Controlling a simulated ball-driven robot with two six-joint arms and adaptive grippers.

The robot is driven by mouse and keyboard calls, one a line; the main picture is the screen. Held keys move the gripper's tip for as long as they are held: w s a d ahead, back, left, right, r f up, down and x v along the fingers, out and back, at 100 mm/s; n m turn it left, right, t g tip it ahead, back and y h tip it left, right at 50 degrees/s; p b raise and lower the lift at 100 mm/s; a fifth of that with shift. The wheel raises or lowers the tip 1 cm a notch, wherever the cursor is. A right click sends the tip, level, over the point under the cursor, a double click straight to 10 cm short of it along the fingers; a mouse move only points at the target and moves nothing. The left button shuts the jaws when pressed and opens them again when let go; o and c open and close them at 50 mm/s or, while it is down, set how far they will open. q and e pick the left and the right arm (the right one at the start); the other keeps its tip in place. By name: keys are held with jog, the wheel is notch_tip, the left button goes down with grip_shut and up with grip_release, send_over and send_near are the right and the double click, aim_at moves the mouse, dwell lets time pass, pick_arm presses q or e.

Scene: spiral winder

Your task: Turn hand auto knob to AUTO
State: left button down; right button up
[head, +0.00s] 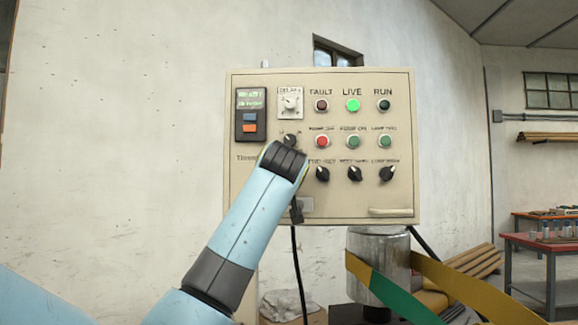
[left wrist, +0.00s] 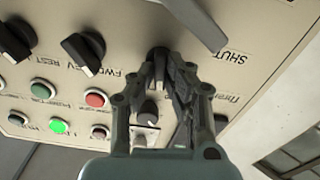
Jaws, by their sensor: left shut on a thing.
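A beige control panel (head: 402,120) hangs at the wall. My left gripper (left wrist: 160,62) is shut on a black knob (left wrist: 158,52) on the panel face, in line with the black selector knobs. I take this for the hand auto knob, but its label and pointer are hidden by the fingers. In the head view my left wrist (head: 284,160) covers it. My right gripper is not in view.
Black selector knobs (head: 354,173) sit close to the right of my wrist, below red and green buttons (head: 354,142). The LIVE lamp (head: 353,105) glows green. A dark handle (left wrist: 190,20) lies close by the fingers. A metal roller (head: 372,252) stands below the panel.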

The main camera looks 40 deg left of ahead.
pick_arm(q)
jog(key=shift+w+d+m+p, duration=0.1)
jog(key=shift+d+m+p, duration=0.05)
jog(key=shift+m+p, duration=3.65)
jog(key=shift+m+b, duration=0.6)
jog(key=shift+m, duration=0.2)
jog(key=c, duration=1.4)
grip_release()
jog(key=shift+o, duration=0.2)
jog(key=v, duration=1.2)
